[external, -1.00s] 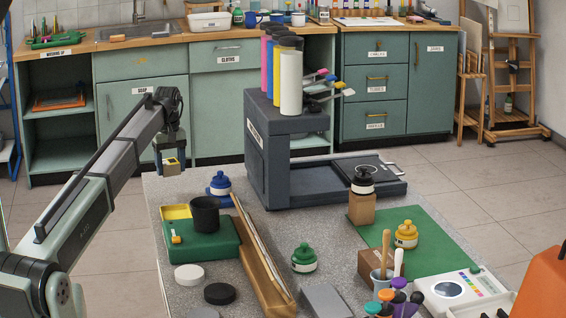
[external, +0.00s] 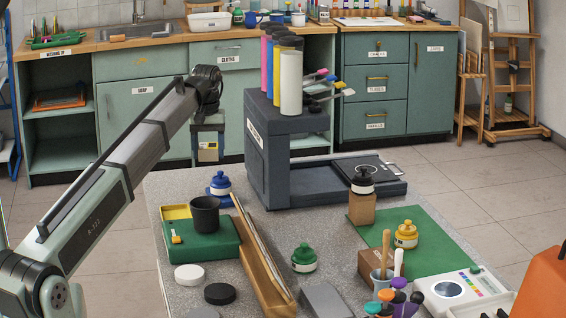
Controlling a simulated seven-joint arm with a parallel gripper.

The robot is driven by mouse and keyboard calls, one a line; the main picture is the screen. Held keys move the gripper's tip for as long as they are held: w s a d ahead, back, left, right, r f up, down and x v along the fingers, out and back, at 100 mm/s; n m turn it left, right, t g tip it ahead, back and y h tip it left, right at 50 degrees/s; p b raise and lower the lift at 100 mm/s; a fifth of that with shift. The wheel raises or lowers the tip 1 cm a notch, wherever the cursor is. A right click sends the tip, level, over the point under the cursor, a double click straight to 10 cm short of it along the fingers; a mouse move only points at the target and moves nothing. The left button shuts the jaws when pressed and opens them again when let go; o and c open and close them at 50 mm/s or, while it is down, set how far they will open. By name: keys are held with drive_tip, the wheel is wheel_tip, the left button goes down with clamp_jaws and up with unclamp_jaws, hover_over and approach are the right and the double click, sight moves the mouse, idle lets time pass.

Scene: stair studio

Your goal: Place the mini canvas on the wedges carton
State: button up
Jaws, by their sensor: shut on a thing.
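My gripper (external: 208,135) points down above the back left of the grey table, left of the dark press-like stand. It is shut on a small square thing with a yellow and pale face (external: 208,153), which looks like the mini canvas. It hangs in the air, partly hidden by the fingers. Two brown cardboard boxes are on the right: one (external: 362,208) stands upright under a black-capped bottle, the other (external: 371,264) sits by the brush cup at the green mat's near edge. I cannot read which is the wedges carton.
The dark stand (external: 258,160) with several coloured tubes is a tall obstacle between my gripper and the boxes. A blue bottle (external: 220,184), a black cup (external: 205,215) on a green case, a leaning wooden frame (external: 262,262) and a green bottle (external: 304,258) crowd the table (external: 330,235).

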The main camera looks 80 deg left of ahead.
drive_tip(key=w+d+r+m, duration=0.2)
drive_tip(key=w+d+m, duration=0.2)
drive_tip(key=w+d, duration=0.5)
drive_tip(key=m, duration=1.2)
hover_over(376, 258)
drive_tip(key=f, duration=0.1)
wheel_tip(376, 258, down, 10)
drive_tip(key=shift+r, duration=0.25)
drive_tip(key=o, duration=1)
drive_tip(key=shift+o, duration=0.2)
